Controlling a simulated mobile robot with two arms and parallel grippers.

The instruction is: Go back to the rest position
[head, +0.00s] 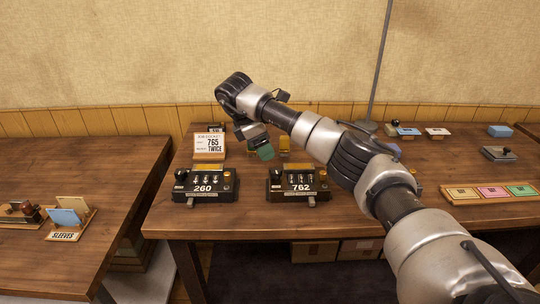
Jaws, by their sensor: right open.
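My right arm comes in from the lower right and reaches across the middle table. My right gripper (262,148) hangs above the back of that table, behind and between the two black presses. Its jaws are open, small and partly hidden by the arm. A green patch shows at its tip; I cannot tell whether it is part of the gripper or a thing behind it. The left press (205,187) reads 260 and the right press (298,185) reads 762. The docket (209,146) reads 765 TWICE. My left gripper is out of view.
The middle table (235,218) has clear wood in front of the presses. A tray of coloured cards (490,191) and a stapler-like tool (498,153) lie at right. A thin pole (380,60) stands behind my arm. The left table (110,200) carries a SLEEVES holder (63,236).

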